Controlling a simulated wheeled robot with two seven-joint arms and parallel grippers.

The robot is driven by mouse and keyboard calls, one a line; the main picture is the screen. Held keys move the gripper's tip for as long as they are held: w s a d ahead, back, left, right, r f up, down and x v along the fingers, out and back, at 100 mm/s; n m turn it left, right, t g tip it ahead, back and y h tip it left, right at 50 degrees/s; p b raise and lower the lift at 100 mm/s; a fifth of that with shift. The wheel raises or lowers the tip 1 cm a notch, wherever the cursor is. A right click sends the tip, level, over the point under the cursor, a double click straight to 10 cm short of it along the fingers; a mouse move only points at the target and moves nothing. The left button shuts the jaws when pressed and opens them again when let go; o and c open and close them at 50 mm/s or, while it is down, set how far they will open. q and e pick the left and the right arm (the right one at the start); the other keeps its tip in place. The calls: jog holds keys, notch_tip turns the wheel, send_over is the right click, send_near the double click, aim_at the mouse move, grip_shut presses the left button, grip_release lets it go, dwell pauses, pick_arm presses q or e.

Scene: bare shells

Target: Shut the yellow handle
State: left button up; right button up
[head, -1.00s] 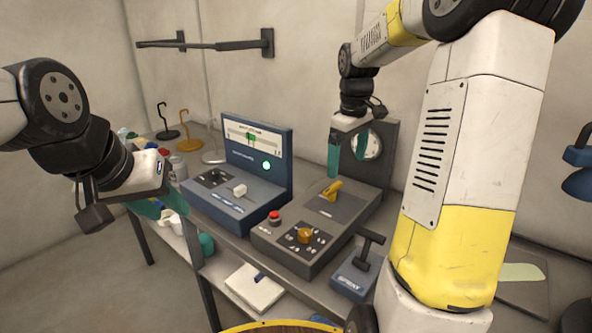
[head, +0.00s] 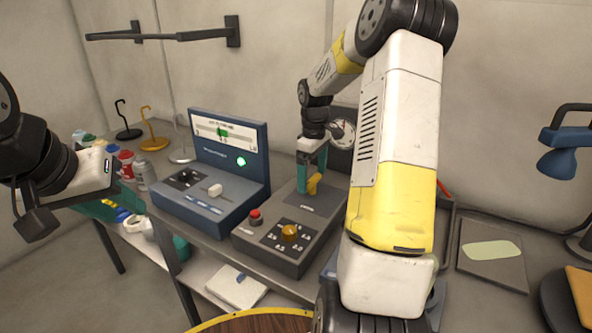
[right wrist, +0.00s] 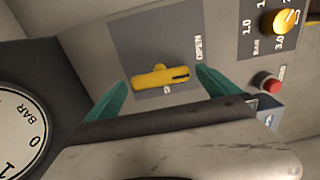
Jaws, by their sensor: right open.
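The yellow handle (head: 313,184) sits on the top plate of a grey control box (head: 273,246). In the right wrist view the yellow handle (right wrist: 161,77) lies between my two teal fingers, with the word OPEN printed beside its far end. My right gripper (right wrist: 160,90) is open around it, with gaps visible at both ends. In the head view my right gripper (head: 312,172) is over the handle and hides part of it. My left gripper (head: 100,200) is at the left edge of the bench, partly cut by its own wrist; its jaw opening is unclear.
A blue console (head: 225,165) with a dial stands left of the grey box. A red button (head: 255,215) and a yellow knob (head: 289,232) are on the grey box. A round gauge (head: 342,134) stands behind. A blue lamp (head: 565,150) is at the right.

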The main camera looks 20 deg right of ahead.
jog(key=shift+f, duration=0.15)
jog(key=c, duration=1.3)
jog(key=shift+m, duration=0.3)
jog(key=m, duration=0.3)
jog(key=shift+m, duration=0.4)
jog(key=m, duration=0.4)
jog(key=shift+m, duration=0.3)
jog(key=m, duration=0.4)
jog(key=shift+m, duration=2.5)
